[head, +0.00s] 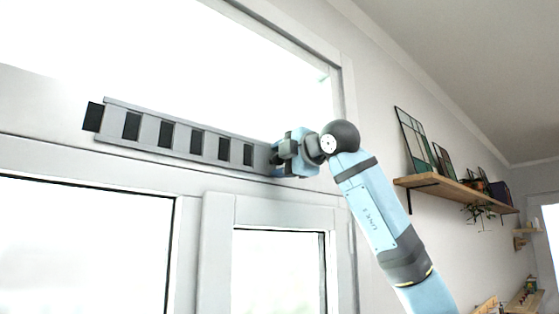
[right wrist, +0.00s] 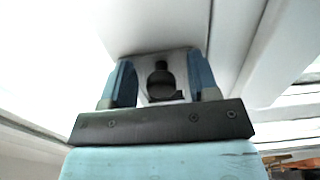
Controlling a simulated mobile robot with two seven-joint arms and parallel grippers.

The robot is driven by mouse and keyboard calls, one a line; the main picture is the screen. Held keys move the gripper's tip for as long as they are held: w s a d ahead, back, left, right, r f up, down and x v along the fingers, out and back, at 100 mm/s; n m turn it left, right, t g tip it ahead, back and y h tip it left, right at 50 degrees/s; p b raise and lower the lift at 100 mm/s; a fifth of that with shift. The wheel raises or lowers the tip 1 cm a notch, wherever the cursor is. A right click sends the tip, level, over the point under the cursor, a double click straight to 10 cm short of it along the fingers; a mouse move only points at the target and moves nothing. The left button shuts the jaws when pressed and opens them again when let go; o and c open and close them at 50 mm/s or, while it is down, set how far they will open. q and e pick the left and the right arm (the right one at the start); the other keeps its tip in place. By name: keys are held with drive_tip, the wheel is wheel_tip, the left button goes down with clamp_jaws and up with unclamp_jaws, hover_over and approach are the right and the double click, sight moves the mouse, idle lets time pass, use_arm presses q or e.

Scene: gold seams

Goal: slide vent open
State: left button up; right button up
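The vent (head: 180,137) is a long grey slatted strip on the white window frame, in the upper left of the head view. Several dark slots show between its grey bars, and one dark slot lies past its left end. My right gripper (head: 281,157) is at the strip's right end. In the right wrist view, the blue fingers of my right gripper (right wrist: 161,82) stand apart on either side of a dark round knob (right wrist: 160,82), with gaps visible on both sides. The gripper hides the strip's right end in the head view. My left gripper is not in view.
Window panes and white frame bars (head: 215,250) lie below the vent, with a bright pane above. A wooden shelf (head: 450,190) with frames and plants is on the wall at right, clear of my right arm.

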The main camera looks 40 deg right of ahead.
drive_tip(key=shift+a, duration=0.1)
drive_tip(key=shift+s, duration=0.3)
drive_tip(key=s+d+b, duration=0.1)
drive_tip(key=s+b, duration=0.3)
drive_tip(key=s, duration=0.9)
drive_tip(key=shift+s+d, duration=0.1)
